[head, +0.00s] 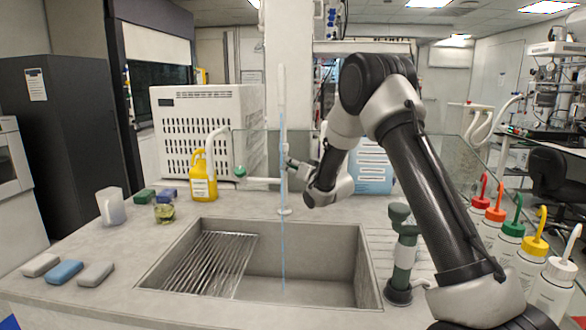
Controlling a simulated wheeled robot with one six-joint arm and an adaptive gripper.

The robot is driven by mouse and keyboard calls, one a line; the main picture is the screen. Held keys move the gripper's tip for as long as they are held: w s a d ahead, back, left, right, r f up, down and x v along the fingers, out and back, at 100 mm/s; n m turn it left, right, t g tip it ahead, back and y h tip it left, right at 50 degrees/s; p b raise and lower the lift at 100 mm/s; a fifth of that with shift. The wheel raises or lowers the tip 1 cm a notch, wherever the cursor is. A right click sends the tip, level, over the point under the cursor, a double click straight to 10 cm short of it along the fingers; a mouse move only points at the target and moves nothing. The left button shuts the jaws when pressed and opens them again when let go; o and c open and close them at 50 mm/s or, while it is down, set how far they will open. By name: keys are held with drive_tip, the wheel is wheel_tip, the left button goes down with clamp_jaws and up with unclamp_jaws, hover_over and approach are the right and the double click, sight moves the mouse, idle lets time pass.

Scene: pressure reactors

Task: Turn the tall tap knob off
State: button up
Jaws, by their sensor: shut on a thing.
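The tall tap (282,90) is a slim white upright column behind the sink, seen almost end-on. A pale blue stream of water (283,245) runs down in front of it into the sink (320,265). A white side pipe (262,181) reaches left from the column, with a green knob (240,172) near its end. My gripper (292,165) is at the column's right side, at about the side pipe's height. It is shut on the tall tap knob, which is mostly hidden by the fingers and the column.
A green fixture (402,255) stands right of the sink. Wash bottles with coloured caps (510,230) line the right edge. A yellow bottle (203,180), a white jug (111,206) and sponges (65,272) are left. A metal rack (210,262) lies in the sink.

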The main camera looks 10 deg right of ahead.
drive_tip(key=shift+m, duration=0.4)
drive_tip(key=o, duration=1)
drive_tip(key=shift+s+d, duration=0.1)
drive_tip(key=v, duration=1.1)
drive_tip(key=shift+s+f, duration=0.1)
drive_tip(key=shift+s, duration=0.3)
drive_tip(key=shift+d, duration=0.1)
